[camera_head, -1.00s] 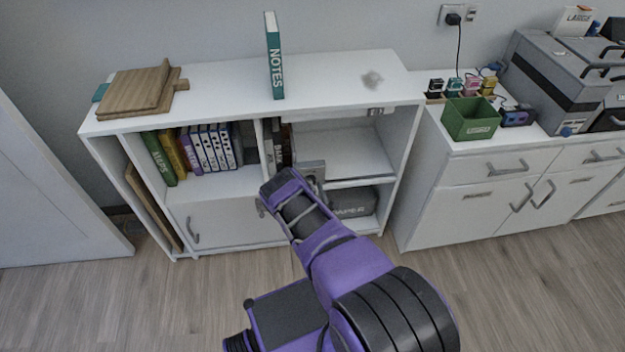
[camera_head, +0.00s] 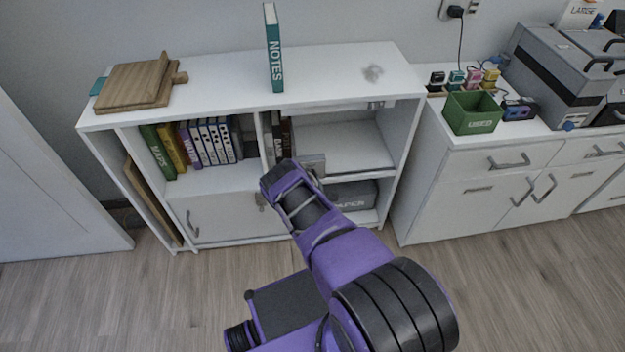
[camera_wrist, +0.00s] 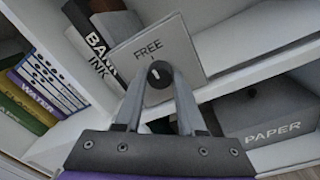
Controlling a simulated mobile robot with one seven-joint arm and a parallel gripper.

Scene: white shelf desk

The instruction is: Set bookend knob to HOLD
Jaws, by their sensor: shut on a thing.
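The bookend (camera_wrist: 190,42) is a grey plate in the wrist view, with the word FREE and a short tick on its face; it also shows in the head view (camera_head: 313,163). Its round black knob (camera_wrist: 160,72) has a white mark on its face, left of centre. My gripper (camera_wrist: 160,84) is shut on the knob, one finger on each side. No HOLD label is visible; the fingers cover the plate's lower part. In the head view my wrist hides the knob and fingertips.
Dark and white books, one reading BANK INK (camera_wrist: 98,52), stand left of the bookend. A shelf board (camera_wrist: 250,75) runs to its right, above a grey PAPER box (camera_wrist: 262,112). A divider and more books (camera_wrist: 45,85) lie left.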

